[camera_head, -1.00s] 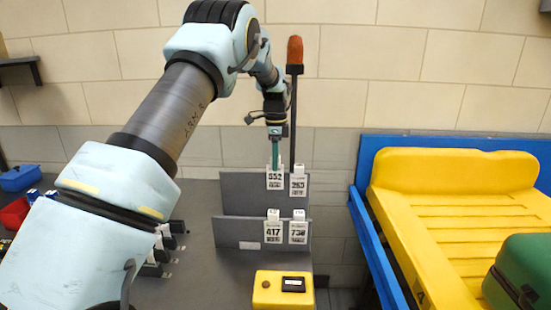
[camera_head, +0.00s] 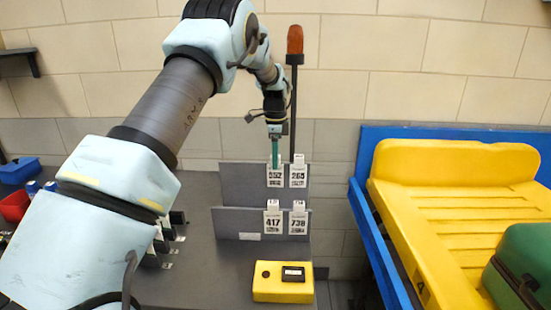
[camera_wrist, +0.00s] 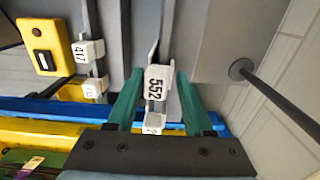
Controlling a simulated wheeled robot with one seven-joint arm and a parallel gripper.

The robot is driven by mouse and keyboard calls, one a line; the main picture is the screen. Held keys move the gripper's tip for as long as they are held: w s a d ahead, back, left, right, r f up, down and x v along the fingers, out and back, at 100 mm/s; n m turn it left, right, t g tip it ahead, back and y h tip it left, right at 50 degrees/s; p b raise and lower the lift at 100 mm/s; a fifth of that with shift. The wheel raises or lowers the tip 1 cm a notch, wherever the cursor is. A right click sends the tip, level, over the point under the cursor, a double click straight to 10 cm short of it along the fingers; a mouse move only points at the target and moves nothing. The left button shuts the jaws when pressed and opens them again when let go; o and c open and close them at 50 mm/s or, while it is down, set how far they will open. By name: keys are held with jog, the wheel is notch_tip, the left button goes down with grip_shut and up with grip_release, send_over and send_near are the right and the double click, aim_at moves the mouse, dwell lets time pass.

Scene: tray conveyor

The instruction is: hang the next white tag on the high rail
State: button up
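A white tag marked 552 (camera_head: 274,177) hangs at the high rail (camera_head: 235,180), left of another white tag (camera_head: 298,175) and about level with it. My gripper (camera_head: 276,152) is directly above tag 552, fingers pointing down. In the wrist view, the green fingers (camera_wrist: 158,88) stand apart on both sides of tag 552 (camera_wrist: 158,82), with a gap showing beside it. The other high-rail tag (camera_wrist: 154,122) shows below it there. Tags 417 (camera_head: 273,222) and 738 (camera_head: 298,223) hang on the lower rail (camera_head: 228,222).
A dark post with an orange lamp (camera_head: 295,42) rises close behind the high rail. A yellow box (camera_head: 283,282) sits in front of the rails. The blue-framed conveyor (camera_head: 372,240) with a yellow tray (camera_head: 450,200) is at right. Dark holders (camera_head: 178,218) stand at left.

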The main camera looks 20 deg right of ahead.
jog(key=shift+o, duration=1.4)
notch_tip(320, 180, up, 11)
jog(key=b, duration=0.3)
jog(key=shift+a+f+b, duration=0.1)
jog(key=shift+b, duration=0.2)
jog(key=s+a+f+n, duration=0.2)
jog(key=a+n, duration=0.4)
jog(key=a, duration=0.5)
jog(key=s+a+f+n, duration=0.25)
jog(key=a+n, duration=0.25)
jog(key=a, duration=0.7)
jog(key=s+a+f+n, duration=0.3)
jog(key=s+a+n, duration=0.2)
jog(key=s+a, duration=0.2)
jog(key=s+a+f+n+t, duration=0.1)
jog(key=s+a+f+n, duration=0.2)
jog(key=s, duration=0.8)
jog(key=a+n, duration=0.2)
jog(key=a, duration=0.2)
jog(key=shift+s+a+n+t, duration=0.15)
jog(key=shift+a+n+t, duration=0.15)
jog(key=shift+a+n, duration=0.1)
jog(key=shift+f, duration=0.1)
